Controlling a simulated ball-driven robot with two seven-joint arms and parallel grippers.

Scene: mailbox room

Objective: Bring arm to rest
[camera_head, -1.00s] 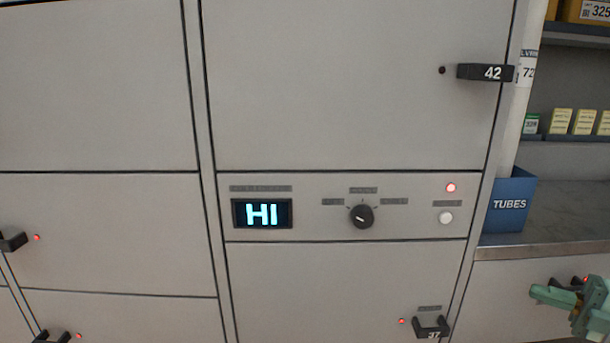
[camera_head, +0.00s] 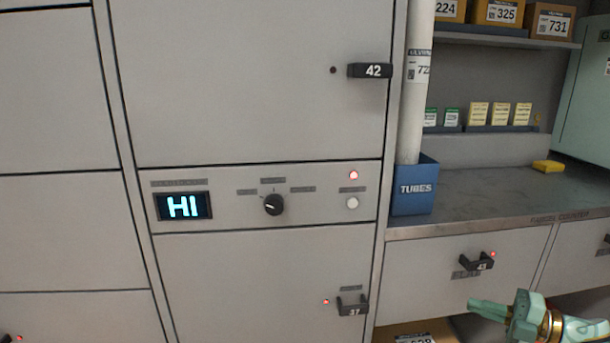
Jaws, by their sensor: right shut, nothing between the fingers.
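My right gripper (camera_head: 490,308) is at the lower right of the head view, green with a brass-coloured ring at the wrist. Its fingers point left and are shut with nothing between them. It shows in front of the counter's drawer fronts, below the drawer handle (camera_head: 477,262), and appears apart from it. My left gripper is not in view.
Grey lockers with handle 42 (camera_head: 372,71) and handle 37 (camera_head: 352,306) fill the left. A panel has a display (camera_head: 184,206) reading HI and a dark knob (camera_head: 273,205). A blue TUBES box (camera_head: 414,188) stands on the counter (camera_head: 490,188). Boxed parcels (camera_head: 498,13) sit on a shelf.

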